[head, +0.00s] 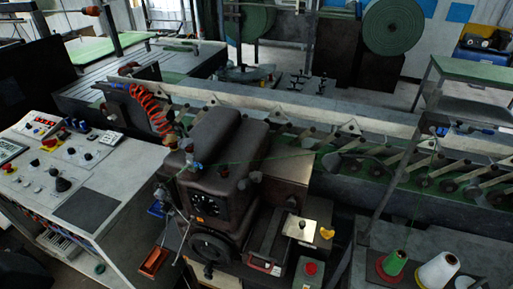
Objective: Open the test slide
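No part in view is clearly marked as the test slide. A dark tray-like part with a pale frame (271,238) sits at the front right of the dark sewing-machine-like head (213,152); it may be the slide, but I cannot tell whether it is open or shut. A small red and white label (263,265) is on its near end. A bright metal plate (306,222) with a dark knob lies to its right. Neither of my grippers is in view.
A control console (75,180) with knobs and buttons stands at the left. A red button box (309,270) is at the front. Green (393,263) and white (438,270) thread cones stand at the lower right. A long conveyor (370,170) runs behind the machine.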

